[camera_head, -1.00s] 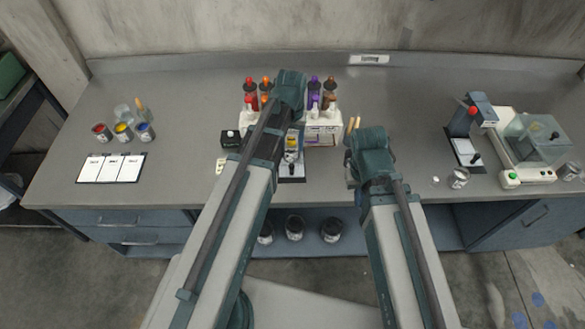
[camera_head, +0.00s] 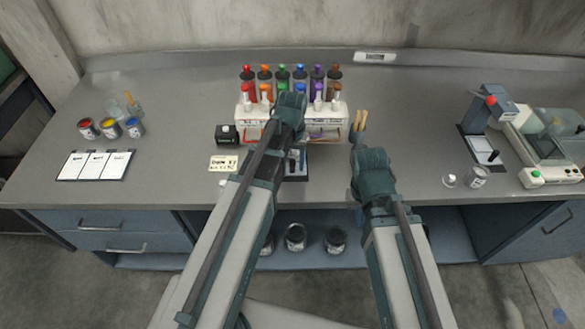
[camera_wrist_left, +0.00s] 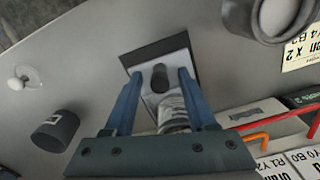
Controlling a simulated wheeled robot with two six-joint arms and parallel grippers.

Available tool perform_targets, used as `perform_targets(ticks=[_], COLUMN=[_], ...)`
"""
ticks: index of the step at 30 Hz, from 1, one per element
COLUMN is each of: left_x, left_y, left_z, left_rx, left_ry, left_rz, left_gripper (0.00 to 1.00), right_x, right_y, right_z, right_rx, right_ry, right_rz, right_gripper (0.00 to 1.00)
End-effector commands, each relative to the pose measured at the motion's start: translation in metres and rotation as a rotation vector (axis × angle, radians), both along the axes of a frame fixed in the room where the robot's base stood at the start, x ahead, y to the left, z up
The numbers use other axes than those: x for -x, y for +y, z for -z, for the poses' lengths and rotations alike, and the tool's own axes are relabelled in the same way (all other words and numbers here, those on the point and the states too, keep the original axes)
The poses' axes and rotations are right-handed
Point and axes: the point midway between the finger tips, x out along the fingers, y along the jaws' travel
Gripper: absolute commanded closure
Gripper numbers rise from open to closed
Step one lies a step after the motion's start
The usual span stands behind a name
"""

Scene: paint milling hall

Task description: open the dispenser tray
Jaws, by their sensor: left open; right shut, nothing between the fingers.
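The dispenser (camera_head: 258,129) is a white rack with coloured bottles at the back middle of the bench. In front of it is a small dark-edged plate (camera_head: 297,173), partly hidden by my left arm. The left wrist view shows this pale plate with an upright black knob (camera_wrist_left: 160,78) and a shiny can just below it. My left gripper (camera_wrist_left: 158,73) is open, its blue fingers either side of the knob in the picture; contact cannot be told. In the head view its fingers are hidden. My right gripper (camera_head: 368,178) is shut and empty, above the bench's front, right of the plate.
A handwritten note (camera_head: 223,163) and a black box (camera_head: 226,134) lie left of the dispenser. Wooden sticks (camera_head: 361,121) stand to its right. Paint cans (camera_head: 111,128) and white cards (camera_head: 96,165) are far left. A stand (camera_head: 497,108) and a balance (camera_head: 548,176) are far right.

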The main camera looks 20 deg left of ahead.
Motion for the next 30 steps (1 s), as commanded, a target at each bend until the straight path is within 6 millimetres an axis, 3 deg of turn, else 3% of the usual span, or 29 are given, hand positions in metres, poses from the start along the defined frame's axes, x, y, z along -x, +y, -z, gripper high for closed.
perform_targets(ticks=[8, 18, 30], left_x=[0.0, 0.0001, 0.0001], left_y=[0.0, 0.0, 0.0001], left_z=[0.001, 0.0011, 0.0011], left_rx=[0.0, 0.0, 0.0], left_ry=[0.0, 0.0, 0.0], left_rz=[0.0, 0.0, 0.0], left_gripper=[0.43, 1.0, 1.0], right_x=[0.0001, 0.0, 0.0], right_y=[0.0, 0.0, 0.0], right_z=[0.001, 0.0011, 0.0011], right_rx=[0.0, 0.0, 0.0], right_ry=[0.0, 0.0, 0.0], right_rz=[0.0, 0.0, 0.0], right_gripper=[1.0, 1.0, 1.0])
